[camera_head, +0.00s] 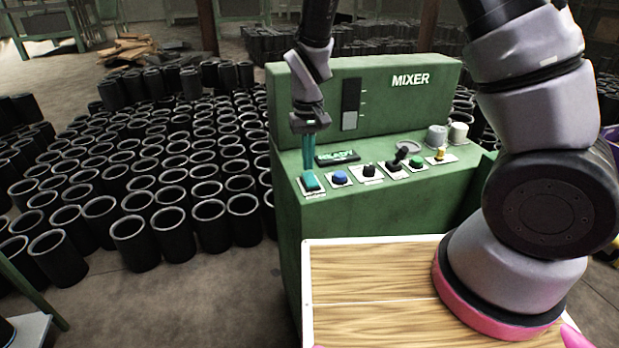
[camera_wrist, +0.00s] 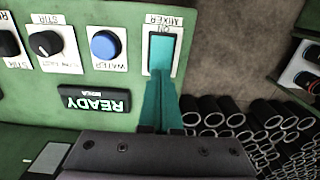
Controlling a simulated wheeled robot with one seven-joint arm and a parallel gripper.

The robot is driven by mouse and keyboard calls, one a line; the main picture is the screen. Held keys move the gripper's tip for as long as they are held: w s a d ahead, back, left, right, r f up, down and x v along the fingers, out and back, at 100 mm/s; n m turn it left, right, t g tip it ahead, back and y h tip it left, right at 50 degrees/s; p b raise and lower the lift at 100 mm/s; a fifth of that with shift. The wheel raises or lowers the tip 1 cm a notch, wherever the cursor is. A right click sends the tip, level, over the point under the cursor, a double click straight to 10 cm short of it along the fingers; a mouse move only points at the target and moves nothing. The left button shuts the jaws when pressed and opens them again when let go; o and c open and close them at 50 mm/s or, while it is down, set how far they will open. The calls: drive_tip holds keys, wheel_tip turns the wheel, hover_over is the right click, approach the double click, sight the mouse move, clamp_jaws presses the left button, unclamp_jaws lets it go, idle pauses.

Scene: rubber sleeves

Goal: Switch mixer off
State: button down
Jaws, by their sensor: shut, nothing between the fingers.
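The green mixer panel (camera_head: 380,185) stands in front of me. At its left end is a teal rocker switch (camera_head: 311,181) on a white plate, also seen in the wrist view (camera_wrist: 164,50), where its plate is labelled MIXER and ON. My gripper (camera_head: 309,164) has teal fingers, shut and empty, pointing down just above this switch. In the wrist view the fingertips (camera_wrist: 159,85) overlap the switch's near end; I cannot tell whether they touch it. The lit display (camera_head: 337,158) beside the fingers reads READY in the wrist view (camera_wrist: 94,102).
A blue WATER button (camera_head: 340,177) sits right of the switch, then black knobs (camera_head: 369,171), a lever (camera_head: 399,158) and a green button (camera_head: 416,163). Many black rubber sleeves (camera_head: 150,190) stand on the floor at left. A wooden tabletop (camera_head: 370,280) is in front.

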sight(309, 174)
drive_tip(key=shift+f, duration=0.95)
idle(0.6)
drive_tip(key=shift+r, duration=3.5)
drive_tip(key=shift+r, duration=0.15)
drive_tip(key=d+r+m+t+y, duration=0.1)
drive_tip(key=d+r+m+y, duration=0.1)
drive_tip(key=d+r, duration=0.65)
drive_tip(key=s+d+r+m+t, duration=0.2)
drive_tip(key=s+d+r, duration=0.4)
drive_tip(key=r, duration=0.3)
drive_tip(key=s+d+r+m+t, duration=0.3)
drive_tip(key=s+d+r, duration=0.3)
drive_tip(key=d+r, duration=0.2)
drive_tip(key=shift+d+r+t, duration=0.15)
drive_tip(key=shift+r+t, duration=0.45)
drive_tip(key=shift+r, duration=0.15)
drive_tip(key=shift+s, duration=0.1)
